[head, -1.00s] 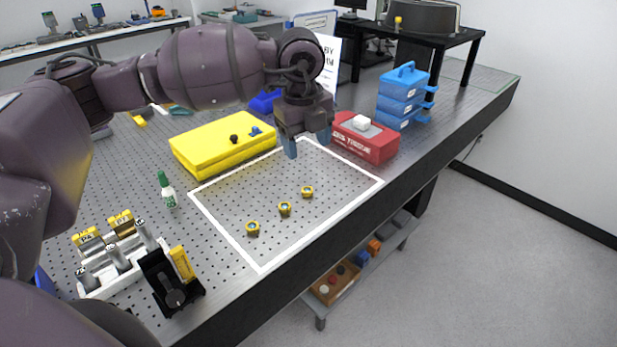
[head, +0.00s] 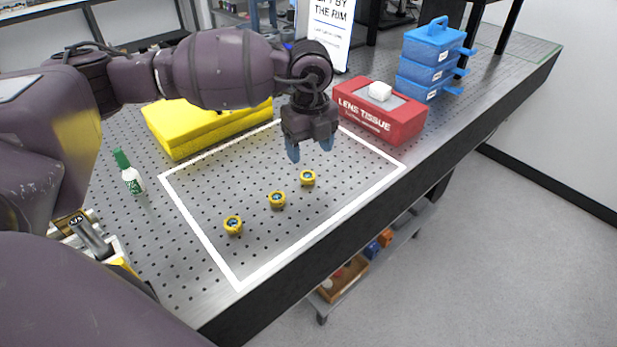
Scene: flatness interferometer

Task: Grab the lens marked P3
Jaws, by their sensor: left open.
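Three small round lenses in yellow mounts stand in a slanting row inside the white outline on the perforated metal table: a near left lens (head: 233,225), a middle lens (head: 277,199) and a far right lens (head: 307,178). Any markings on them are too small to read, so I cannot tell which is P3. My left gripper (head: 309,154) points down just above and behind the far right lens, apart from it. Its blue-tipped fingers are open and empty. My right gripper is not in view.
A red lens tissue box (head: 380,112) stands right of my left gripper. Blue stacked boxes (head: 430,62) stand farther back. The table's front edge drops to the floor.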

